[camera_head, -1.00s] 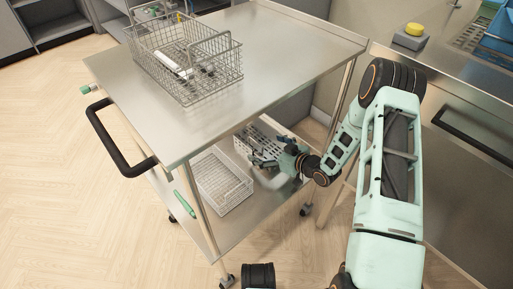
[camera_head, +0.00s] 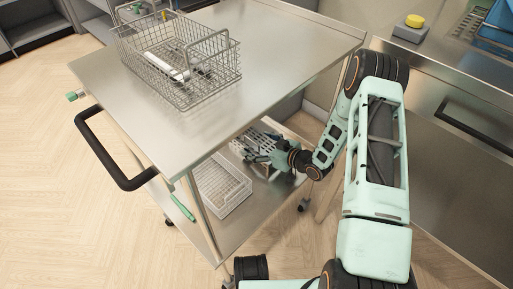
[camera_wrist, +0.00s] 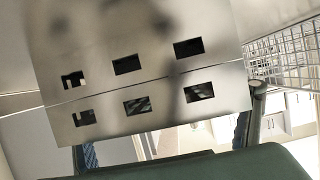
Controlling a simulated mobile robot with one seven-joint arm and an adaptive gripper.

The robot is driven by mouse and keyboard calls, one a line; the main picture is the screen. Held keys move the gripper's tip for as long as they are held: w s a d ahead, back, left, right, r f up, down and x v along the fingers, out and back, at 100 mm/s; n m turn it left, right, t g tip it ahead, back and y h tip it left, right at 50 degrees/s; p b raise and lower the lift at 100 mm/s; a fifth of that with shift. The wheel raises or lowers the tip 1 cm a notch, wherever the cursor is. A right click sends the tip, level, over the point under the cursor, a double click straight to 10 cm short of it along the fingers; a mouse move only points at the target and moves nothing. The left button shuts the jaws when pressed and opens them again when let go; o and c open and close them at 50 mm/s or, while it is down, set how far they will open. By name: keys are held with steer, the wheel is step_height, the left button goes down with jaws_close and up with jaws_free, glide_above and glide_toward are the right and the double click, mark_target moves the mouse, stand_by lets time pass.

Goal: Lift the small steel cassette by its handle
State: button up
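The small steel cassette (camera_head: 244,142) sits on the lower shelf of the steel cart, beneath the top shelf's edge. In the wrist view its slotted steel wall (camera_wrist: 150,85) fills much of the picture, close and tilted, with rectangular holes in two rows. My gripper (camera_head: 256,150) is at the cassette, reaching in from the right. In the wrist view its two blue-padded fingers (camera_wrist: 165,142) stand well apart, one at lower left and one at lower right, partly behind the cassette wall. The cassette's handle does not show clearly, and I see no grip on it.
A white mesh tray (camera_head: 238,195) lies on the lower shelf in front of the cassette. A cart post and counter are close to my arm.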

steer(key=c, duration=1)
steer(key=shift+r, duration=0.1)
